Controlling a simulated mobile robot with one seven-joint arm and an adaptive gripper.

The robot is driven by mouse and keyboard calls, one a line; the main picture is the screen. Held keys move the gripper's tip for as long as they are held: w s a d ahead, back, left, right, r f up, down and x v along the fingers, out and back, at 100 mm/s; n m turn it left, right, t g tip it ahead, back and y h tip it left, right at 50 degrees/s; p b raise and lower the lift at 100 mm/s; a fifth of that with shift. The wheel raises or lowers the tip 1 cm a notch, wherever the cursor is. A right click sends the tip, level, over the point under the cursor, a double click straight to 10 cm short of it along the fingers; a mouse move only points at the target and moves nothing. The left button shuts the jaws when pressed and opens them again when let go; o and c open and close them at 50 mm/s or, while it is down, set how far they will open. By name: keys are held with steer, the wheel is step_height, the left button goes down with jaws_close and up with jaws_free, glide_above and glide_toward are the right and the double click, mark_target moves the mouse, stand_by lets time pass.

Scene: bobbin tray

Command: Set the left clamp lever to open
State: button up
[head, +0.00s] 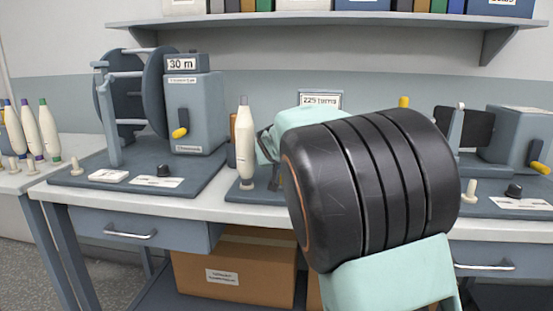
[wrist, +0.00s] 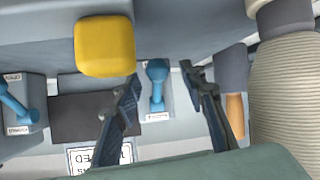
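In the wrist view, which shows the bench upside down, a blue lever (wrist: 157,72) on a pale labelled plate appears between the fingers of my gripper (wrist: 160,76). The thread cone lies to the right there but to the left in the head view, so this is the left clamp lever. The fingers are apart, with clear gaps on both sides of it; contact does not show. A second blue lever (wrist: 16,106) stands tilted on a labelled block at the picture's left. In the head view my arm hides both levers, and little of my gripper shows.
A large yellow knob (wrist: 104,48) is close to the fingers in the wrist view. A thread cone (head: 245,145) stands left of my gripper, and a turns sign (head: 320,100) is behind my arm. A winder (head: 195,110) with a yellow-handled crank is farther left.

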steer(key=v, duration=1.1)
steer(key=shift+s+r, duration=0.2)
steer(key=shift+s, duration=0.15)
steer(key=shift+m+g, duration=0.5)
steer(key=shift+g, duration=0.2)
steer(key=s+d+f, duration=0.1)
steer(key=d, duration=0.1)
steer(key=s+d+f, duration=0.1)
steer(key=s, duration=0.1)
steer(key=s+d+f, duration=0.1)
steer(key=d, duration=0.1)
steer(key=shift+s+d, duration=0.2)
steer(key=shift+d, duration=0.1)
steer(key=s+d+f+g, duration=0.2)
steer(key=s+f, duration=0.2)
steer(key=s, duration=0.6)
steer(key=s+d+f+g, duration=0.1)
steer(key=s+f, duration=0.4)
steer(key=s, duration=0.6)
steer(key=s+d+f+g, duration=0.2)
steer(key=s+f, duration=0.2)
steer(key=s, duration=0.6)
step_height(320, 180, up, 34)
steer(key=p, duration=3.5)
steer(key=shift+s+r, duration=0.15)
steer(key=shift+s, duration=0.15)
